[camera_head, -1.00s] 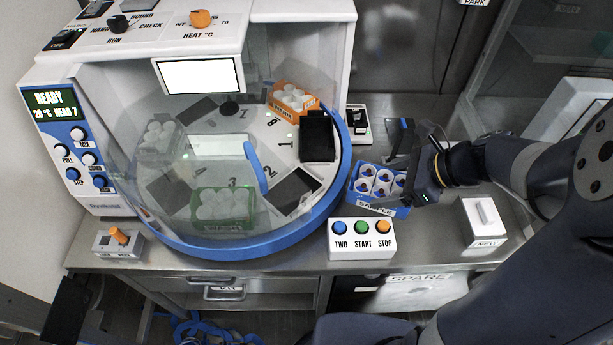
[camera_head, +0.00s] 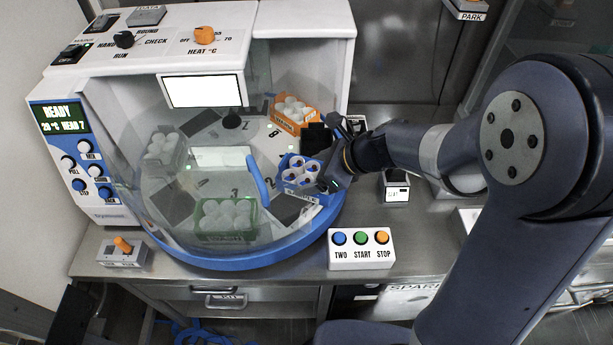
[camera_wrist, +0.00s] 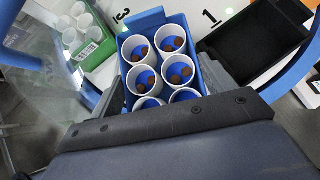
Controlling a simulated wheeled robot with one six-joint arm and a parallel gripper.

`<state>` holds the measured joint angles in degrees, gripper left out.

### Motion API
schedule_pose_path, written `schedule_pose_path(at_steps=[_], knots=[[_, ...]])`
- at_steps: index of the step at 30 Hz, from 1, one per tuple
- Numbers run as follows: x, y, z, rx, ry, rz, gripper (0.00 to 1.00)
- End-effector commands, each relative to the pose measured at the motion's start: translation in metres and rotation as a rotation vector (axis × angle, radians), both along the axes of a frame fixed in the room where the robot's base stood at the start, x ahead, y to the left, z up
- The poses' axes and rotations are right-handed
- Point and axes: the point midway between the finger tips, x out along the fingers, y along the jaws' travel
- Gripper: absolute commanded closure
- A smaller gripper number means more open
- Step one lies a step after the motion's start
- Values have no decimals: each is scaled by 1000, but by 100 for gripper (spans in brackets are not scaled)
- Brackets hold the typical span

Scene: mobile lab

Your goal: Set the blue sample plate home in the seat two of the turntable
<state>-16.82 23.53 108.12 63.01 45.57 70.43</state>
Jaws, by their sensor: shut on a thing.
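My gripper (camera_head: 326,166) is shut on the blue sample plate (camera_head: 300,186), a blue rack of several white cups with brown contents. It holds the plate over the right front part of the turntable (camera_head: 262,160). In the wrist view the plate (camera_wrist: 127,50) looks level, with the dark jaw parts (camera_wrist: 170,75) around it. Seat two (camera_head: 290,211) is a dark recess near the mark 2, partly covered by the plate. I cannot tell the gap between plate and seat. The black holder at seat one (camera_head: 316,138) is just behind; it looks empty in the wrist view (camera_wrist: 250,45).
A green rack (camera_head: 226,232) and an orange rack (camera_head: 292,122) stand on the turntable. A clear hood with a blue handle (camera_head: 259,180) is close left of the plate. The blue rim (camera_head: 325,222) curves in front. A button box (camera_head: 361,248) stands on the bench at front right.

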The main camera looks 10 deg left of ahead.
Motion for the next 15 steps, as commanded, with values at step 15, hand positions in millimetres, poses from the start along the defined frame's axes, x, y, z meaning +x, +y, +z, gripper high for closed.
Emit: schedule_pose_path(at_steps=[15], knots=[[3, 17, -31, 1, -1, -1, 51]])
